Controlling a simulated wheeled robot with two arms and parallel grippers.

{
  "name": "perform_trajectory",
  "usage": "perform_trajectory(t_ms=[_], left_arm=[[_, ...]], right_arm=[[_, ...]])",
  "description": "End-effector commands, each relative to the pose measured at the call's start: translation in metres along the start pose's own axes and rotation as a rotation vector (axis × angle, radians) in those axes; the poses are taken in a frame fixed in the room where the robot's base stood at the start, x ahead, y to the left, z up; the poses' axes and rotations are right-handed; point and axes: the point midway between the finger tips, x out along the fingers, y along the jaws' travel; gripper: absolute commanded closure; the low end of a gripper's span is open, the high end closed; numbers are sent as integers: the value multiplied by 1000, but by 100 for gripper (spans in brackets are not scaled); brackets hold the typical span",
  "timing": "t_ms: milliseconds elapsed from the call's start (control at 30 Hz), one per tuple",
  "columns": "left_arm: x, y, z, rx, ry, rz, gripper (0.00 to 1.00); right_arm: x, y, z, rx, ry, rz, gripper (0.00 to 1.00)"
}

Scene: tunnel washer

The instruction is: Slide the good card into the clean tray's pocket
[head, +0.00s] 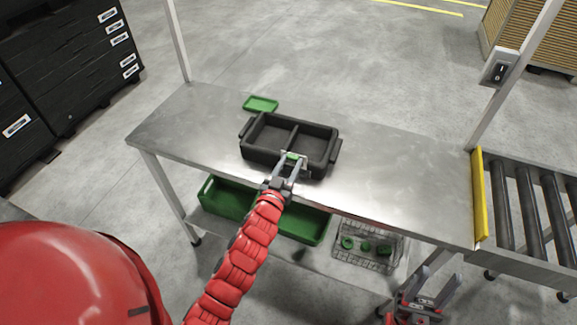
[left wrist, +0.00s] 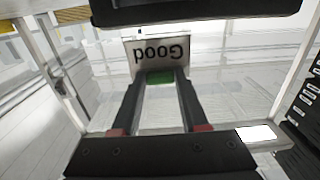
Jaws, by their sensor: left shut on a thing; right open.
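The black tray (head: 333,143) with two compartments stands on the steel table; its dark underside or wall shows at the top of the left wrist view (left wrist: 190,12). My left gripper (head: 290,160) is at the tray's near wall, shut on the good card. The white card (left wrist: 160,52) reads "Good", upside down in the left wrist view, with a green part (left wrist: 160,77) between the fingertips. In that view a narrow gap shows between card and tray. The pocket cannot be made out. My right gripper (head: 432,290) is open and empty, low at the table's near right.
A small green tray (head: 261,104) lies behind the black tray. Below the table are a green bin (head: 232,203) and a wire basket (head: 367,245) with green items. A yellow guard (head: 480,195) and roller conveyor (head: 530,205) stand right. The table's right half is clear.

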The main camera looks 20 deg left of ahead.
Motion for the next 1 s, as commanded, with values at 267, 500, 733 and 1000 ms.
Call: perform_trajectory(t_ms=[267, 500, 733, 1000], left_arm=[[10, 0, 5, 0, 2, 1, 100], [18, 0, 10, 0, 1, 1, 100], [27, 0, 14, 0, 1, 1, 100], [26, 0, 26, 0, 0, -1, 100]], right_arm=[[-4, 0, 1, 0, 0, 0, 51], [-7, 0, 1, 0, 0, 0, 51], [-10, 0, 2, 0, 0, 0, 51], [-17, -1, 3, 0, 0, 0, 51]])
